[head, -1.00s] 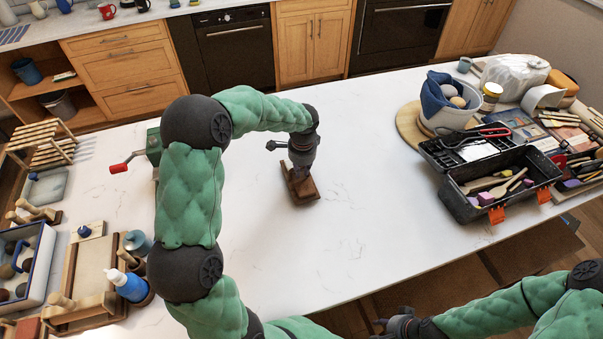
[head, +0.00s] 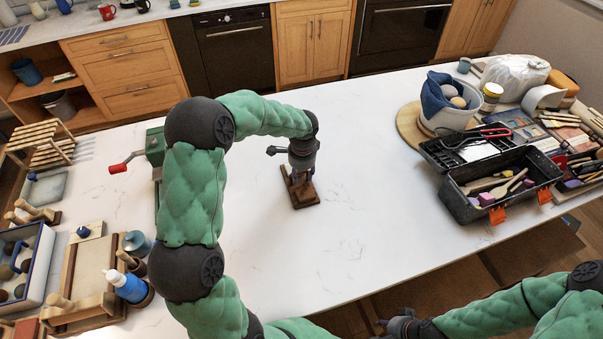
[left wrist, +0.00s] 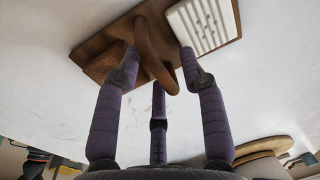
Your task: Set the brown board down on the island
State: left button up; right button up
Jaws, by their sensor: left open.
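The brown board (head: 309,200) appears to lie flat on the bare middle of the white island (head: 370,230). In the left wrist view the board (left wrist: 95,45) has a brown curved handle-like piece (left wrist: 155,50) and a white ribbed piece (left wrist: 205,22) on it. My left gripper (head: 300,178) is open, right over the board. In the left wrist view its fingers (left wrist: 160,65) are spread around the curved piece, and I cannot tell whether they touch it. Part of the board is hidden behind the gripper. My right gripper (head: 385,328) is low by the island's front edge, its fingers unclear.
A black toolbox (head: 500,185) and a white bucket (head: 445,105) stand at the right. A green machine with a red handle (head: 153,147) stands at the left, with a blue-and-white bottle (head: 127,286) nearer me. The island around the board is clear.

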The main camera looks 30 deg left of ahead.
pick_arm(q)
notch_tip(320, 180, up, 12)
jog(key=s+p, duration=0.1)
jog(key=shift+d+p, duration=0.4)
jog(key=shift+d, duration=0.05)
jog(key=shift+r, duration=0.1)
